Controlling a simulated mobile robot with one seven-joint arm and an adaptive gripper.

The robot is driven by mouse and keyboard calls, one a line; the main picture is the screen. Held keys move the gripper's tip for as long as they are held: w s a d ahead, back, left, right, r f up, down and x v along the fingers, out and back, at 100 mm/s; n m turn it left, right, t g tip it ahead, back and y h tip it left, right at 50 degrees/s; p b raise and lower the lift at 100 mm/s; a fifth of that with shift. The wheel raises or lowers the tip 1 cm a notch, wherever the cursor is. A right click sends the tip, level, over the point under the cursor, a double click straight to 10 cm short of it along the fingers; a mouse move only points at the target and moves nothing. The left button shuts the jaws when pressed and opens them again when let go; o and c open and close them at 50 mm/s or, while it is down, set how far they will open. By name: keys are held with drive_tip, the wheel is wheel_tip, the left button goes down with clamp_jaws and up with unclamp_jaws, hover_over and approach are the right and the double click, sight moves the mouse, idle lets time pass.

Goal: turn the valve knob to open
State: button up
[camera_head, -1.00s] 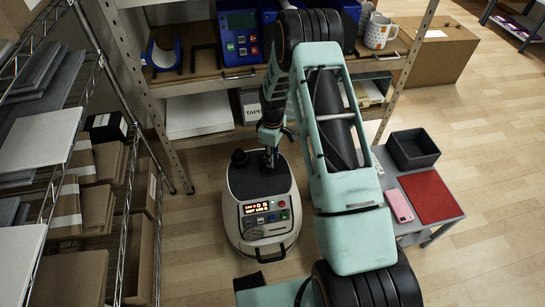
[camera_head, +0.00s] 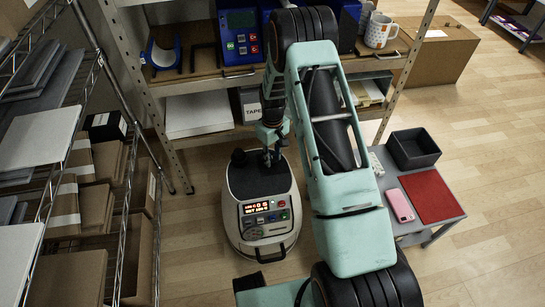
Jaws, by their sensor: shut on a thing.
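The cream-and-black machine (camera_head: 262,205) stands on the floor between the racks, with a lit red display and several buttons on its front. A dark round cap (camera_head: 238,157) sticks up at the back left of its top. My gripper (camera_head: 270,158) points down at the back of the top, right of that cap. It is shut on the valve knob, which is small, dark and mostly hidden by the fingers.
A wire rack with boxes (camera_head: 108,160) stands close on the left. Behind is a shelf with a blue device (camera_head: 241,35) and a spotted mug (camera_head: 380,30). A low grey table holds a black bin (camera_head: 413,150), pink phone (camera_head: 399,205) and red mat (camera_head: 432,195).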

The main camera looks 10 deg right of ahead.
sight(273, 159)
drive_tip(key=shift+m, duration=2.2)
drive_tip(key=o, duration=1.2)
drive_tip(key=shift+c, duration=0.2)
drive_tip(key=shift+r, duration=0.1)
wheel_tip(273, 159, up, 12)
